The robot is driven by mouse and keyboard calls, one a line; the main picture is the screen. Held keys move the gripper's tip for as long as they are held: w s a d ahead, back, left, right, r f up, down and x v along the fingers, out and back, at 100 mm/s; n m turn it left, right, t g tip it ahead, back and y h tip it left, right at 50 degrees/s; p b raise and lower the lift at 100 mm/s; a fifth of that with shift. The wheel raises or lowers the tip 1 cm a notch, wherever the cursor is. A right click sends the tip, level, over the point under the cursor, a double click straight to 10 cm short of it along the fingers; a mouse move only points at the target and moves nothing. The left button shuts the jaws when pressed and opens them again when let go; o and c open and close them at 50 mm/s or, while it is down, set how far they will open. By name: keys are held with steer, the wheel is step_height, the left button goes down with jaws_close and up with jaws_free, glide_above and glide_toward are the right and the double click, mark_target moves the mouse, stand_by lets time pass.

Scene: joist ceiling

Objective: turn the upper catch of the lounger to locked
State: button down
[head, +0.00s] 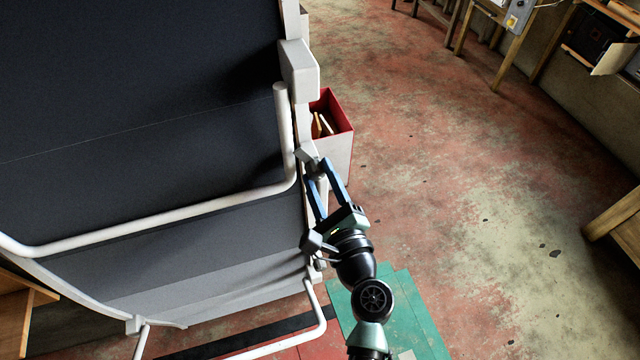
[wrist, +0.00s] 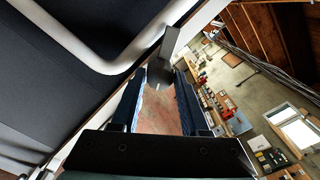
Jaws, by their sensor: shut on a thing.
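The lounger (head: 140,90) has dark fabric and a white tube frame and fills the left of the head view. Its upper catch (head: 307,158) is a grey piece on the right side rail. In the wrist view the catch (wrist: 170,43) shows as a dark grey bar rising from a rounded hub between the fingertips. My gripper (head: 319,176) has its blue fingers shut on the catch. The fingertips also show in the wrist view (wrist: 160,78). A second dark block (head: 311,243), apparently the lower catch, sits lower on the rail beside my gripper's body. The catch's marking is not readable.
A red-rimmed box (head: 342,125) with small items stands just right of the rail. A bent white tube (head: 170,218) crosses the lounger's front. Benches (head: 540,35) line the far right wall, and a wooden table (head: 620,225) is at the right edge. The floor between is clear.

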steer(key=n+b, duration=0.1)
steer(key=n, duration=0.1)
steer(key=n+b, duration=0.1)
steer(key=b, duration=0.1)
steer(key=n+b, duration=0.1)
steer(key=n, duration=0.1)
steer(key=shift+f+n, duration=0.25)
steer(key=shift+n, duration=0.05)
steer(key=n+b, duration=0.3)
steer(key=n, duration=0.1)
steer(key=shift+r+b, duration=0.1)
steer(key=shift+b, duration=0.2)
steer(key=shift+r+n+b, duration=0.15)
steer(key=shift+n+b, duration=0.65)
steer(key=shift+n, duration=0.3)
steer(key=shift+c, duration=2.1)
jaws_free()
